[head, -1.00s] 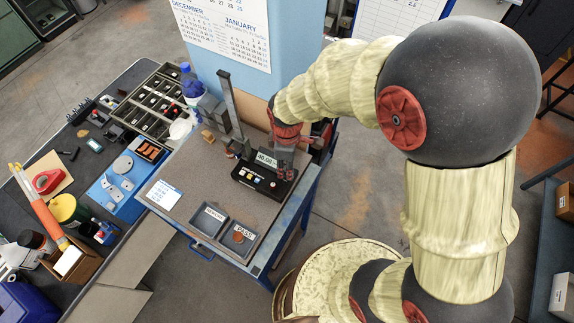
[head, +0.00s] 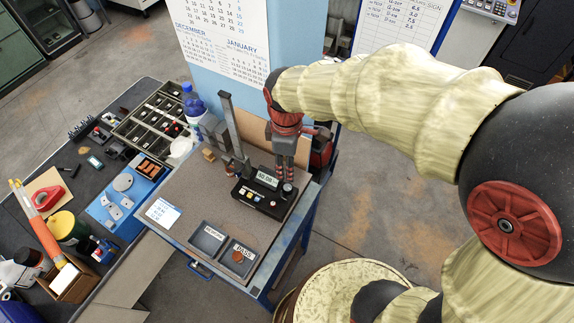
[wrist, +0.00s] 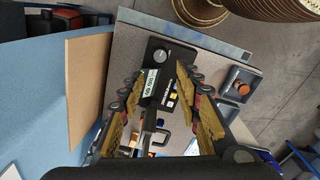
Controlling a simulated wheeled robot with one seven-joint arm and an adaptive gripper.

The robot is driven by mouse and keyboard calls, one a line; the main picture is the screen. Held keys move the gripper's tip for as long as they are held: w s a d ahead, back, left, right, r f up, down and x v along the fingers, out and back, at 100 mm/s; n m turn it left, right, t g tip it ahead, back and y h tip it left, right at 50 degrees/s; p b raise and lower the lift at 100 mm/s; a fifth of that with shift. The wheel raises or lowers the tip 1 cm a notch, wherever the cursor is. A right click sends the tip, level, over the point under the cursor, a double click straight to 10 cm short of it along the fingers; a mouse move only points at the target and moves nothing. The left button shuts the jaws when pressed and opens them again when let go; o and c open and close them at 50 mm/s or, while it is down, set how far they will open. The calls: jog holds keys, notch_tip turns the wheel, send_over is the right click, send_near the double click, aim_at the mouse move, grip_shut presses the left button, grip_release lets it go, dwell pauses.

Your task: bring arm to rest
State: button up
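My gripper (head: 284,178) hangs over the bench, fingers pointing down, beside and partly in front of the back right of the black meter (head: 258,198). In the wrist view my gripper (wrist: 160,80) has its two gold-padded fingers spread apart, with nothing between the pads. The meter (wrist: 172,82), with its lit display and knob, lies beyond the fingers. Whether the fingertips clear it is hard to tell. A copper-coloured round piece (head: 238,257) lies in the PASS tray (head: 249,245). The REWORK tray (head: 198,250) beside it looks empty.
A tall dark post (head: 231,120) stands left of my gripper, behind the meter. A blue pillar with a calendar (head: 226,45) rises behind the bench. A side bench (head: 75,185) at left holds tools and a compartment box. Open floor (head: 370,190) lies to the right.

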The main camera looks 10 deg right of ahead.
dwell(0.4)
jog(key=s+d+f+m+t+b, duration=0.5)
jog(key=s+d+m+b, duration=0.7)
jog(key=b, duration=0.9)
jog(key=shift+d+f+m+b, duration=0.3)
jog(key=shift+f+m, duration=0.4)
jog(key=shift+m, duration=0.5)
dwell(1.0)
